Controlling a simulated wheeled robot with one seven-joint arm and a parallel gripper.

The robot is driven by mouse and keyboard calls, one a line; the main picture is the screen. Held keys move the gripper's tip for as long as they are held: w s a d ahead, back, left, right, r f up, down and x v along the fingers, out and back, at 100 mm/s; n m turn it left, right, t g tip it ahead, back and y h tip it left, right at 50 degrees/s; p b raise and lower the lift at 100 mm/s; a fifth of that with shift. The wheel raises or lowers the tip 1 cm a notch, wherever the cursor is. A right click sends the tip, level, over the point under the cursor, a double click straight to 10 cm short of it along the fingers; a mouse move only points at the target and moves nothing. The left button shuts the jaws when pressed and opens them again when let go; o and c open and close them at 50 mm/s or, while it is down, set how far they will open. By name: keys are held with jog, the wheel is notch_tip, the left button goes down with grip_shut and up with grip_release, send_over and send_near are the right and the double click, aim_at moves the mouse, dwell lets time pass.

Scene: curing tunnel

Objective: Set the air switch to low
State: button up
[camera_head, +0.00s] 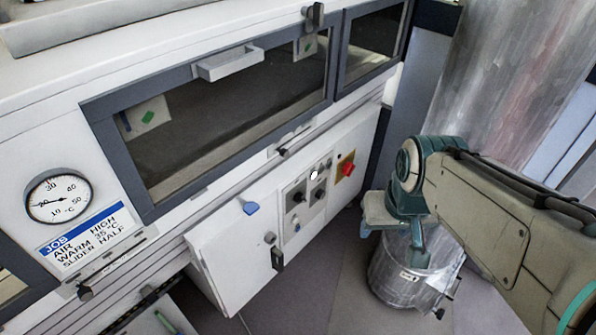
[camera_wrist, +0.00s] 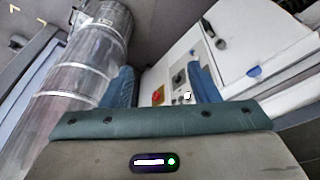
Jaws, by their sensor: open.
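A small grey control panel (camera_head: 307,200) is on the white cabinet front, with dark knobs, a lit white button (camera_head: 314,174) and small round fittings. The left dark knob (camera_head: 298,197) and right dark knob (camera_head: 319,193) sit side by side; I cannot read which is the air switch or its setting. My gripper (camera_head: 392,233) is open and empty, to the right of the panel and apart from it. In the wrist view the panel (camera_wrist: 179,86) shows between the blue fingers, partly hidden by the right one.
A red knob on a yellow plate (camera_head: 347,168) is right of the panel. A blue tab (camera_head: 251,208) and black latch (camera_head: 277,258) are on the left. A metal drum (camera_head: 405,281) stands below my gripper.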

jog(key=w+d+f+n+t+h+b, duration=0.25)
jog(key=w+d+f+b, duration=0.3)
jog(key=w+f, duration=0.4)
jog(key=n+t+y+b, duration=0.8)
jog(key=n+y+b, duration=0.65)
jog(key=b, duration=0.55)
send_near(300, 199)
jog(key=f+b+x, duration=0.1)
jog(key=x, duration=0.8)
jog(key=shift+w+d+f+m+b, duration=0.15)
jog(key=shift+w+d+m+b, duration=0.1)
jog(key=shift+d+m+b, duration=0.1)
jog(key=c, duration=1)
